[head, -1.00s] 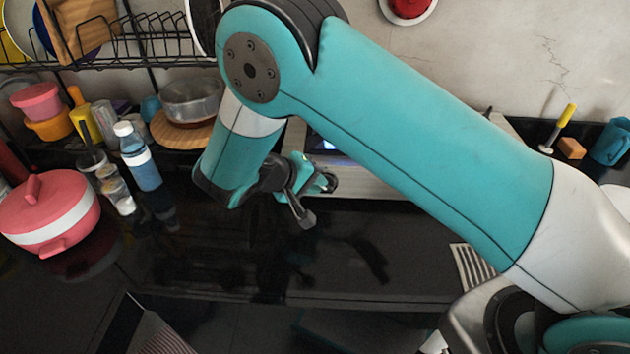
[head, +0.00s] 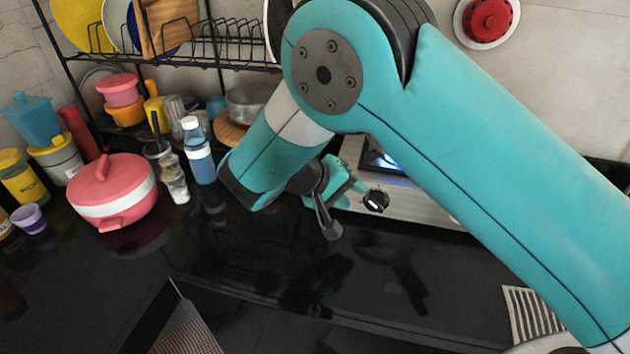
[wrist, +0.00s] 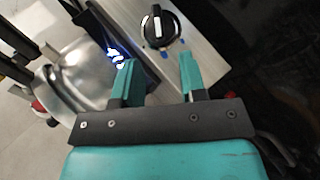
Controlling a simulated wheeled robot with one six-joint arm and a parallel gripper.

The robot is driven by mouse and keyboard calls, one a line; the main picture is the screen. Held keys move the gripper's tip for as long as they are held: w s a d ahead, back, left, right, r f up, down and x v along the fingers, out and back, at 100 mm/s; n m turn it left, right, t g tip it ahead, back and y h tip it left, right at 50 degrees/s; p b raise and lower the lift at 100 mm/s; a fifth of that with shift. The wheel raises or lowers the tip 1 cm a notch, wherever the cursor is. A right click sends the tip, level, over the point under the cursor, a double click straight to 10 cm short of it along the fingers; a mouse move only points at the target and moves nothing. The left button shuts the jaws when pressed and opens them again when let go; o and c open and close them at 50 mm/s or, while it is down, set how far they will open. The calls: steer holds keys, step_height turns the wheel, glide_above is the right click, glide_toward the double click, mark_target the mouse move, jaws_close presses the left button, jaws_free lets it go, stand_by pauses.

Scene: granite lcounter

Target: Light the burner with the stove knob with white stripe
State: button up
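The stove knob (head: 376,201) is black with a white stripe and sits on the front panel of the silver stove. In the wrist view the knob (wrist: 160,26) is beyond my fingertips, roughly in line with the gap between them. My gripper (head: 350,192) is beside the knob, to its left in the head view. In the wrist view my gripper (wrist: 157,70) is open, with nothing between its teal fingers and a gap to the knob. A blue-white glow (wrist: 117,53) shows on the dark stove top; it also shows in the head view (head: 388,160). My arm hides much of the stove.
A pink pot (head: 112,190), a blue-white bottle (head: 199,150) and small jars (head: 174,178) stand left of my gripper. A dish rack (head: 190,60) is above them. The dark counter (head: 260,250) in front is mostly clear.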

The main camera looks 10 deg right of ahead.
steer(key=v, duration=1.1)
steer(key=shift+a+r, duration=0.25)
steer(key=shift+a, duration=0.05)
steer(key=s+d+r+n+g+y, duration=0.1)
steer(key=d+r+n+y, duration=0.2)
steer(key=d+r+y, duration=0.55)
steer(key=s+d+r+n+g+y, duration=0.2)
steer(key=s+y, duration=0.3)
steer(key=s, duration=1.6)
steer(key=shift+s, duration=0.2)
